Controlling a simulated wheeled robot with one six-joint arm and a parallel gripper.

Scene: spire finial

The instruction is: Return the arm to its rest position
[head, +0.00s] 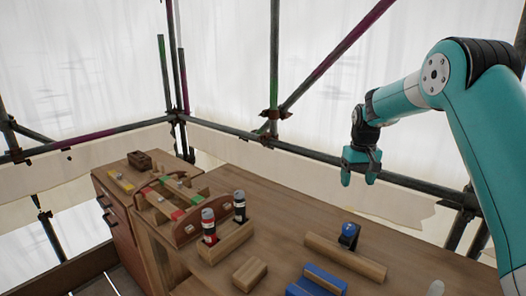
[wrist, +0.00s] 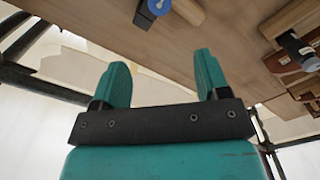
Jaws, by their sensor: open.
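My gripper (head: 361,172) hangs in the air above the back of the wooden bench at the right in the head view. In the wrist view my gripper (wrist: 163,82) shows two teal fingers set well apart with nothing between them. It is open and empty. My teal arm arches up at the right and comes down to the gripper. The gripper is apart from the bench and everything on it.
The bench (head: 290,215) holds a blue-topped piece (head: 349,233) by a wooden bar (head: 345,256), a blue block (head: 318,280), a wooden block (head: 250,273) and a holder with two bottles (head: 226,243). Scaffold poles (head: 335,52) and white sheeting stand behind.

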